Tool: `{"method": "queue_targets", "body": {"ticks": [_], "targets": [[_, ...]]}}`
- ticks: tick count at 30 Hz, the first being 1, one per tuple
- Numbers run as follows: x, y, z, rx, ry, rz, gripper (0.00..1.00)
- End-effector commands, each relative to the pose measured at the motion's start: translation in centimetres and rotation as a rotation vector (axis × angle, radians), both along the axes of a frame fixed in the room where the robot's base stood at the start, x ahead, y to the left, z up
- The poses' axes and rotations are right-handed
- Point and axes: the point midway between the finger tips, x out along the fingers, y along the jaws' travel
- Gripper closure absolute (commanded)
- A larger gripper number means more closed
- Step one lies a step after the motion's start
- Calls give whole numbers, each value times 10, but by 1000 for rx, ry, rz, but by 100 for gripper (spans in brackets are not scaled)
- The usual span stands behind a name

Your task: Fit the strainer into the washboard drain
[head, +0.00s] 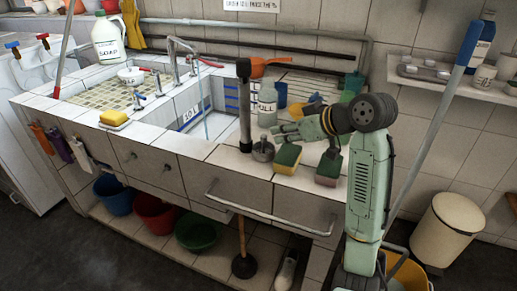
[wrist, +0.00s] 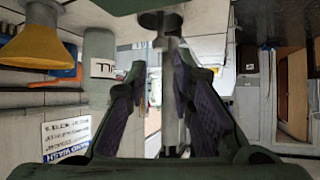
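A round grey metal piece with a small knob on top, which looks like the strainer (head: 263,151), sits on the tiled front ledge of the sink. My gripper (head: 277,131) is just above and to the right of it, fingers pointing left. In the wrist view, which appears upside down, the two dark pads of my gripper (wrist: 158,62) stand apart. A dark, knobbed metal piece (wrist: 162,22) shows beyond the fingertips; I cannot tell whether it is the strainer. Nothing is clearly held. I cannot make out the washboard drain in either view.
A dark upright post (head: 244,110) stands left of my gripper. A grey bottle (head: 267,105) is behind it. An orange funnel-like piece (wrist: 37,42) shows in the wrist view.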

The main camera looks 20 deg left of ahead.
Motion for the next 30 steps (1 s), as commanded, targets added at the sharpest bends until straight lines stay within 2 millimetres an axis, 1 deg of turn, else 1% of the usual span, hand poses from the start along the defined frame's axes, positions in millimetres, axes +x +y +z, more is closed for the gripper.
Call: {"method": "queue_targets", "body": {"ticks": [1, 6, 13, 18, 21, 24, 30], "targets": [[2, 8, -5, -1, 5, 3, 78], [11, 27, -19, 0, 3, 3, 78], [17, 40, -30, -1, 3, 2, 78], [25, 59, -47, 0, 4, 2, 78], [30, 67, -53, 0, 2, 2, 78], [32, 71, -57, 0, 1, 1, 78], [32, 71, -58, 0, 0, 0, 78]]}}
